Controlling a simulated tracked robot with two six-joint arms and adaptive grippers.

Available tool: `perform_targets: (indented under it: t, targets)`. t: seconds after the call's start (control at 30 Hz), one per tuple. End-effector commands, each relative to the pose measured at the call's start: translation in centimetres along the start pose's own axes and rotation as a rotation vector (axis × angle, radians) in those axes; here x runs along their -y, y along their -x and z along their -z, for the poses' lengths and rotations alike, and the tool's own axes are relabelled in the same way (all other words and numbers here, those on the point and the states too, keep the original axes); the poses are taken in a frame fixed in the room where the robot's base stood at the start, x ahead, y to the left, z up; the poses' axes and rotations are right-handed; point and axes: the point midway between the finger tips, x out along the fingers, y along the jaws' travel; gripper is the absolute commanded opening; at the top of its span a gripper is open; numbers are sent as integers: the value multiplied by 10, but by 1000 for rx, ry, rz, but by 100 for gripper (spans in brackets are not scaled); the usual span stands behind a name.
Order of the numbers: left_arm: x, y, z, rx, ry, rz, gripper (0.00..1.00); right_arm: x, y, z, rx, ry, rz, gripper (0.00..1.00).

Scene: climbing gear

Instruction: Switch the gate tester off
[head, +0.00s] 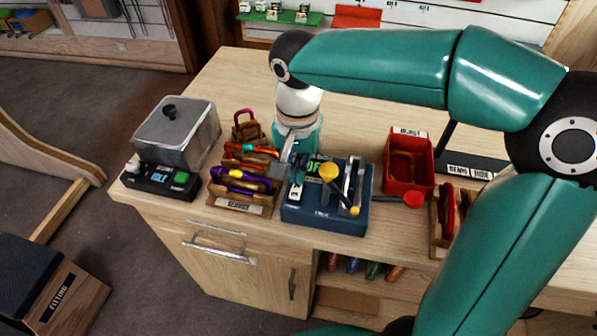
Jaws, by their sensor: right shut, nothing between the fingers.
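The gate tester appears to be the dark blue box (325,217) near the front edge of the bench. Its top carries a display with green letters (314,168), partly hidden; "OF" can be read. A small white switch-like part (295,194) sits at its left, and its position cannot be made out. A yellow knob (328,171) and a metal fixture with a yellow-tipped lever (354,210) are at the middle and right. My right gripper (296,178) points down over the box's left side, shut and empty, close to the white part. Contact cannot be told. My left gripper is out of view.
Left of the tester is a wooden rack (240,204) with coloured carabiners. Farther left are a black box with an "IDLE" display (160,179) and a grey lidded container (180,130). A red bin (408,185) stands right. The bench top behind is mostly clear.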

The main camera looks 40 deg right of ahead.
Motion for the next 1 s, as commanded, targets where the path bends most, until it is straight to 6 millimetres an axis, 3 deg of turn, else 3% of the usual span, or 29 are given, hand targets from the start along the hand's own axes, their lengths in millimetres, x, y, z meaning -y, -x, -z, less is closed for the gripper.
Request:
perform_targets:
  t: [0.2,1.0]
  targets:
    - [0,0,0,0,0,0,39,0,-10,0,0,0,-1,0]
    - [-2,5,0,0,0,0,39,0,-13,-3,49,2,-4,0]
